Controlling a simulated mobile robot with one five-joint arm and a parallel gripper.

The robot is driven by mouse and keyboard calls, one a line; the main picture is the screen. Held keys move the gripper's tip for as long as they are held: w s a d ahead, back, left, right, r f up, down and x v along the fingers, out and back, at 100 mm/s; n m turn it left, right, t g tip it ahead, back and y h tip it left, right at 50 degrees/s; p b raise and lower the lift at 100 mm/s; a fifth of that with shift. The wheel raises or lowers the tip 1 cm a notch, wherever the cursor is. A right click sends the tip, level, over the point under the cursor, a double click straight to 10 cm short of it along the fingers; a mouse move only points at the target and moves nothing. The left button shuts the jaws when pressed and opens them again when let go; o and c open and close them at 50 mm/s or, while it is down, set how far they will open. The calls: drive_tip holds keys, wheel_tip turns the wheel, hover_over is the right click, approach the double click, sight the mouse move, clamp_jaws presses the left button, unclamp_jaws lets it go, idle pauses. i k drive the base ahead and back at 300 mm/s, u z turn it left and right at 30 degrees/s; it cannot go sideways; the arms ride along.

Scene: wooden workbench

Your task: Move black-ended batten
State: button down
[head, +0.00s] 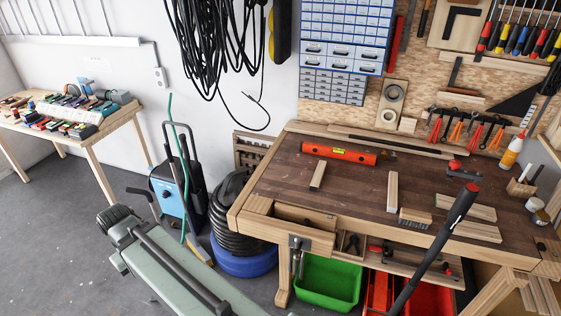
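Several pale wooden pieces lie on the dark brown workbench top (350,187). A short batten (317,175) lies left of the middle, below an orange spirit level. A second batten (392,192) lies near the middle, just above a brush. Two wider pale pieces lie to the right, an upper one (466,207) and a lower one (478,231). My gripper is not in view.
The orange level (339,153) lies toward the bench's back, and the brush (415,217) near its front edge. A black bar with a red tip (437,246) crosses before the bench's right side. A grey-green machine (175,265) fills the lower left. Bare bench top lies between the two battens.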

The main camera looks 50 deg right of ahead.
sight(316, 181)
drive_tip(key=z, duration=0.3)
drive_tip(key=i, duration=1.2)
drive_tip(key=z, duration=0.85)
drive_tip(key=k, duration=0.75)
drive_tip(key=z, duration=0.1)
drive_tip(key=i, duration=1.4)
drive_tip(key=u, duration=0.05)
